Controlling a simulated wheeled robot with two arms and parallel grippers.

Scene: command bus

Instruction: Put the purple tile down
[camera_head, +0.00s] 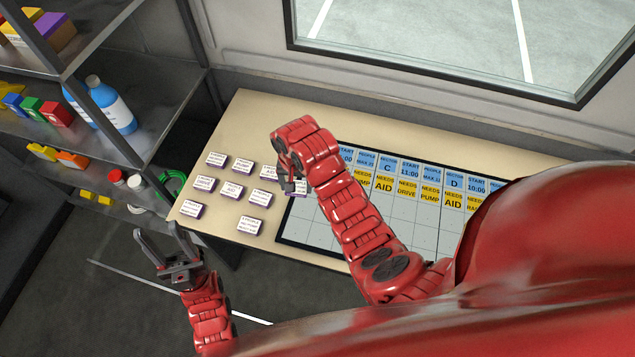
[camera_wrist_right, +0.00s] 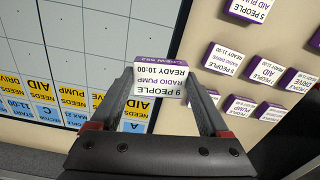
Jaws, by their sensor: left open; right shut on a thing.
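The purple tile (camera_wrist_right: 160,77), white-faced with purple edges and printed "9 PEOPLE, RADIO PUMP, READY 10:00", is between the fingers of my right gripper (camera_wrist_right: 157,92). In the head view my right gripper (camera_head: 291,185) is at the left edge of the gridded board (camera_head: 305,232), with the tile (camera_head: 301,187) mostly hidden by it. The gripper is shut on the tile. The wrist view shows the tile over the board's edge; its height above the surface is unclear. My left gripper (camera_head: 168,243) is open and empty, off the table's front left corner.
Several similar white-and-purple tiles (camera_head: 232,190) lie on the wooden table (camera_head: 262,112) left of the board. The board has blue and yellow header cells (camera_head: 384,186) above pale empty cells. A metal shelf (camera_head: 140,75) with bottles and blocks stands at the left. My right arm hides part of the board.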

